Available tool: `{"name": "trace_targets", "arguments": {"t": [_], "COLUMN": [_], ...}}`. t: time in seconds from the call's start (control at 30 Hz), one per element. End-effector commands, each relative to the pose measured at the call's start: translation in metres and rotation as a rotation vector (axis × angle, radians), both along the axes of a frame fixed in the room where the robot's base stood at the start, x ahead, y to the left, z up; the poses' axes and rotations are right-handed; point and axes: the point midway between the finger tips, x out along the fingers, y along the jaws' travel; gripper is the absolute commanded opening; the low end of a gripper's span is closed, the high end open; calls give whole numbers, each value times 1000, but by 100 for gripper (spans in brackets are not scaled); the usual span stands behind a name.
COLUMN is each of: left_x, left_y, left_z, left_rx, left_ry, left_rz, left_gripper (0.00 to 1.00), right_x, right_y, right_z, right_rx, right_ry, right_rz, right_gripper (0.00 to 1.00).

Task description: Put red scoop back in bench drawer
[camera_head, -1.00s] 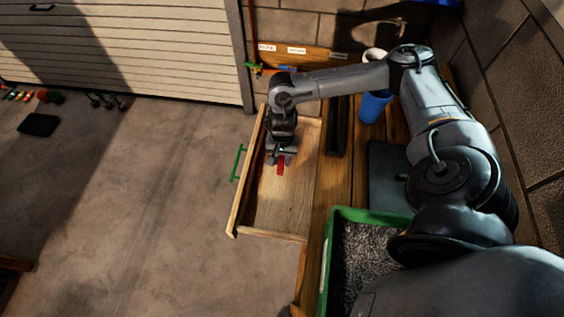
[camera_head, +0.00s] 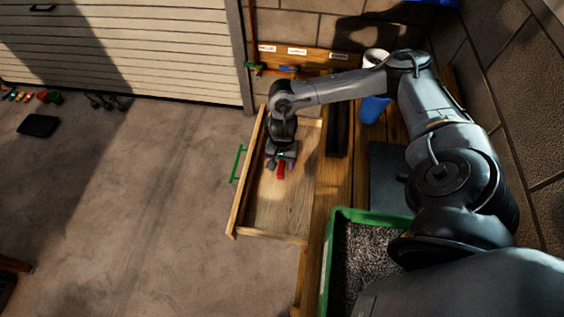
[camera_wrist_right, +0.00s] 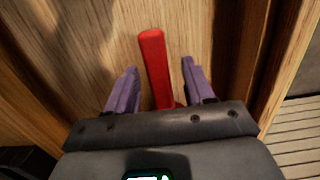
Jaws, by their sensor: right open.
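The red scoop (camera_head: 281,171) lies inside the open bench drawer (camera_head: 268,218), towards its far end. Its red handle (camera_wrist_right: 154,62) also shows in the right wrist view, between the two fingers and apart from both. My right gripper (camera_head: 280,164) is down in the drawer over the scoop. In the right wrist view its purple fingers (camera_wrist_right: 158,82) are spread open, one on each side of the handle. The rest of the scoop is hidden under the gripper. My left gripper is not in view.
The drawer has a green handle (camera_head: 238,163) on its front. A green bin of grey granules (camera_head: 326,258), a blue cup (camera_head: 374,108) and a dark flat panel (camera_head: 388,178) are on the bench. The near part of the drawer is empty.

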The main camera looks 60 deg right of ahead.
Motion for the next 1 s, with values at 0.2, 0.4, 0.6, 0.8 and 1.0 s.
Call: {"name": "trace_targets", "arguments": {"t": [0.2, 0.4, 0.6, 0.8, 1.0], "left_x": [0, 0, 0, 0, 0], "left_y": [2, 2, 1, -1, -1], "left_z": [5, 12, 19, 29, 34], "left_rx": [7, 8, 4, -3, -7], "left_ry": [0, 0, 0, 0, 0], "left_rz": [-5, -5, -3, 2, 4], "left_gripper": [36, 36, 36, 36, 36], "right_x": [1, 2, 3, 2, 2], "right_y": [-1, -3, -5, -7, -8], "right_z": [11, 44, 81, 110, 121], "right_rx": [1, -1, 0, -1, -1], "right_ry": [-2, -4, -4, -1, -1], "right_rz": [1, 0, 1, 0, 0], "right_gripper": [53, 53, 53, 53, 53]}}
